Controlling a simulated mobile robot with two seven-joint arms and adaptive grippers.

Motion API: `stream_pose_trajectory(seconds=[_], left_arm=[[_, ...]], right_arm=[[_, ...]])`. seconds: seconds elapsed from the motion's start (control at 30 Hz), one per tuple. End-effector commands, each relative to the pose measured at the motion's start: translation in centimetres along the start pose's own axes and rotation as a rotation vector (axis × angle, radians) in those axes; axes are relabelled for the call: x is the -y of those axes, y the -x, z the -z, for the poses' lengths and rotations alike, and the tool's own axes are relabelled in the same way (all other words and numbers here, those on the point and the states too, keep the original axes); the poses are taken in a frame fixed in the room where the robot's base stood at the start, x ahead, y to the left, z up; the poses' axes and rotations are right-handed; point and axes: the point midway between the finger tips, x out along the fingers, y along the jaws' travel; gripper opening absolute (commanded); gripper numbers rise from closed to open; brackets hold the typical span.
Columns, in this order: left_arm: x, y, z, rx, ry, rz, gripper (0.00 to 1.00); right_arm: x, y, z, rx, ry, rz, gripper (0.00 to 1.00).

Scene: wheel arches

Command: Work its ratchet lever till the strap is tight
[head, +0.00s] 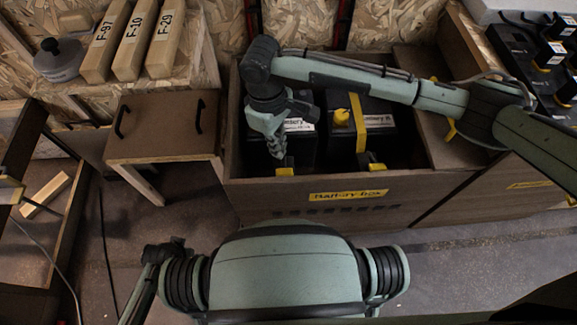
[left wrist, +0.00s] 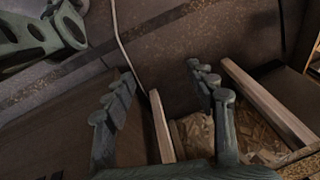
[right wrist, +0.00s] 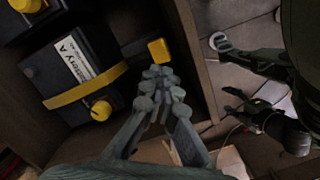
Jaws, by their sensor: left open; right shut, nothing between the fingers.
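The battery box (head: 270,193) holds two dark batteries side by side. The left one, Battery A (right wrist: 70,55), has a yellow strap (right wrist: 85,86) over it and a round yellow knob (right wrist: 101,111) in the right wrist view; my arm hides much of it in the head view. A yellow block (right wrist: 160,50), perhaps the ratchet lever, sits at its front by the box wall and shows in the head view (head: 285,171). My right gripper (right wrist: 158,74) is shut and empty, pointing down just beside this block; I cannot tell if it touches. My left gripper (left wrist: 170,88) is open and empty.
Battery B (head: 384,137) stands at right with its own yellow strap (head: 358,122) and block (head: 376,168). A brown cabinet (head: 160,125) stands left of the box. Below my left gripper are wooden strips (left wrist: 265,105). Numbered wooden blocks (head: 133,45) stand on a shelf.

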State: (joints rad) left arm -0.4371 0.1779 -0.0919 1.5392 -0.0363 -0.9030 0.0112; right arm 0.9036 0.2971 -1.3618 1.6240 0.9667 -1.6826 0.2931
Motion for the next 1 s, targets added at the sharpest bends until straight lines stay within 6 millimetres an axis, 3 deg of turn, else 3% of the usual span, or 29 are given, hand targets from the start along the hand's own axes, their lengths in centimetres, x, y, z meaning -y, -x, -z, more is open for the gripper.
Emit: stream_pose_trajectory(seconds=[0.27, 0.63, 0.77, 1.0], left_arm=[[0.0, 0.0, 0.0, 0.001, 0.0, 0.0, 0.56], [0.0, -0.1, 0.1, 0.001, 0.003, -0.001, 0.56], [0.1, 1.8, 2.1, -0.025, 0.023, -0.005, 0.56], [0.2, 3.6, 3.6, -0.04, 0.044, -0.011, 0.56]], right_arm=[[-0.1, -0.6, -0.1, 0.003, -0.001, 0.0, 0.0], [-0.1, -5.2, -0.1, 0.003, -0.001, -0.001, 0.0], [-0.1, -6.0, 0.0, 0.001, -0.001, -0.001, 0.0], [-0.1, -6.8, -0.1, 0.002, -0.001, -0.001, 0.0]])
